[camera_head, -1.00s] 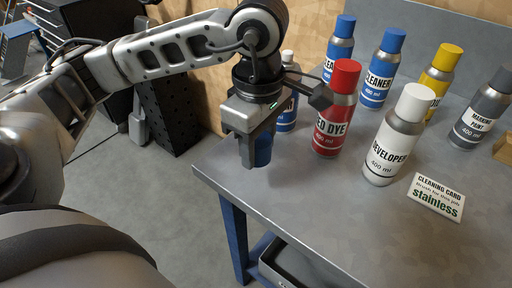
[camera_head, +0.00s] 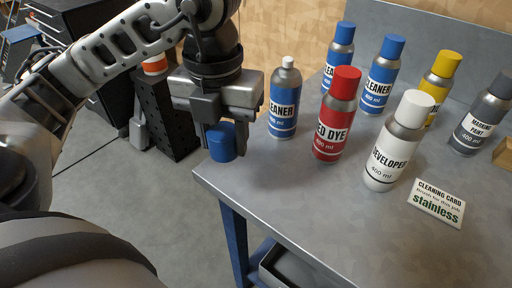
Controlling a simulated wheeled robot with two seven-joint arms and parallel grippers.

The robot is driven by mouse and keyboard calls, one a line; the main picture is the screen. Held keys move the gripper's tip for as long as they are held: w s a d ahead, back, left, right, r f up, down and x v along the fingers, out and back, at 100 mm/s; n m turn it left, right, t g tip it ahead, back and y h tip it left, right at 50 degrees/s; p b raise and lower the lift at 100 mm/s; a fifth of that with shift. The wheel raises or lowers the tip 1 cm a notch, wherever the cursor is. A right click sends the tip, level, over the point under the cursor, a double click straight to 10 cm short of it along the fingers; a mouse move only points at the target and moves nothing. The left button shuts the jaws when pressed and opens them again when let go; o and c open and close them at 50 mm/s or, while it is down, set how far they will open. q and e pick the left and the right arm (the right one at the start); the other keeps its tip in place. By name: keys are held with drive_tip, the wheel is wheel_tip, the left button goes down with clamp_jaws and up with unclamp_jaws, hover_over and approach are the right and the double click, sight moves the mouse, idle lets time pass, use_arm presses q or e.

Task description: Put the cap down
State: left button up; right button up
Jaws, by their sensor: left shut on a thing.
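My left gripper (camera_head: 220,139) is shut on a blue cap (camera_head: 223,143) and holds it near the left edge of the grey table (camera_head: 330,205). I cannot tell whether the cap touches the table. An uncapped cleaner can (camera_head: 283,104) with a blue label and a bare nozzle stands upright just right of the gripper, apart from it. My right gripper is not in view.
A red dye can (camera_head: 336,118), a white developer can (camera_head: 396,145), two blue-capped cleaner cans (camera_head: 382,75), a yellow-capped can (camera_head: 437,82) and a grey marking paint can (camera_head: 482,118) stand rightward. The table's near middle is clear.

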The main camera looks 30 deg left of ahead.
use_arm(q)
drive_tip(key=w+a+f, duration=0.1)
drive_tip(key=w+f, duration=0.2)
drive_tip(key=w, duration=0.4)
hover_over(256, 155)
drive_tip(key=f, duration=0.5)
drive_tip(key=shift+s+d, duration=0.1)
drive_tip(key=shift+s, duration=0.25)
drive_tip(key=f, duration=0.2)
drive_tip(key=f+p, duration=0.1)
drive_tip(key=shift+w+f, duration=0.15)
drive_tip(key=shift+w, duration=0.15)
drive_tip(key=shift+f, duration=0.4)
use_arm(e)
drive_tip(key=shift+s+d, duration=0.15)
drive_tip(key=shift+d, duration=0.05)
